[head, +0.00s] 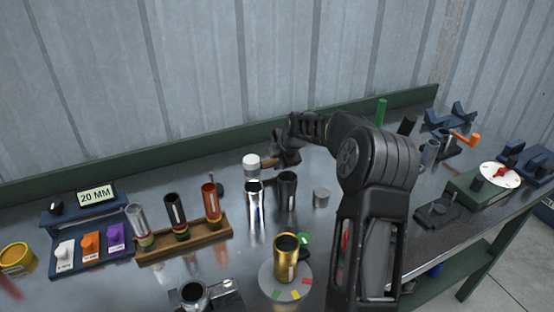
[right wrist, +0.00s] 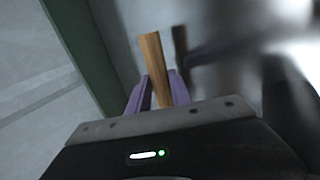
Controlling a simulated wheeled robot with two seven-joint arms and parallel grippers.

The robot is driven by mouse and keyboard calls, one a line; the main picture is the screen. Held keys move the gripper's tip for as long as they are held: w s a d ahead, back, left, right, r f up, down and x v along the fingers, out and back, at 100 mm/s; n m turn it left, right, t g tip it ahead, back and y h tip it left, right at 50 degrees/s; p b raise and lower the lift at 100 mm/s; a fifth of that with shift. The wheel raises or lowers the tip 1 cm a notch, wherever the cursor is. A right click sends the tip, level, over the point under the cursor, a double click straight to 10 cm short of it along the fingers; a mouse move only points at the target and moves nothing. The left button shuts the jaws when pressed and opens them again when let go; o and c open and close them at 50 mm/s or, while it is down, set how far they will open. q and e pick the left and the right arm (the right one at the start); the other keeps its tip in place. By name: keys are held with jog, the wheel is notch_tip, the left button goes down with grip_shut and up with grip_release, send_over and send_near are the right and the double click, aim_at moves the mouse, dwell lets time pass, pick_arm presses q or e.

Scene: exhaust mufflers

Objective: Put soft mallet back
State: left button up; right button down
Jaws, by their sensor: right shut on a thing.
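The soft mallet (head: 251,161) has a white head and a short wooden handle. My right gripper (head: 277,160) is shut on the handle, with the white head sticking out to its left, above or near the chrome tube (head: 254,199). I cannot tell its exact height over the bench. In the right wrist view the wooden handle (right wrist: 152,60) stands between the purple fingers of the right gripper (right wrist: 158,88); the mallet head is not visible there. My left gripper is out of view.
The metal bench (head: 130,285) has a green back rail (head: 170,153). A dark tube (head: 287,190) stands below the gripper. A wooden rack (head: 185,243) with several tubes is at left. A gold tube (head: 286,258) stands on a round plate. A dial gauge (head: 499,175) is at right.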

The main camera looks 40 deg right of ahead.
jog(key=c, duration=1.2)
grip_release()
jog(key=shift+o, duration=0.2)
jog(key=b+v, duration=0.1)
jog(key=v, duration=1.1)
jog(key=shift+b, duration=0.4)
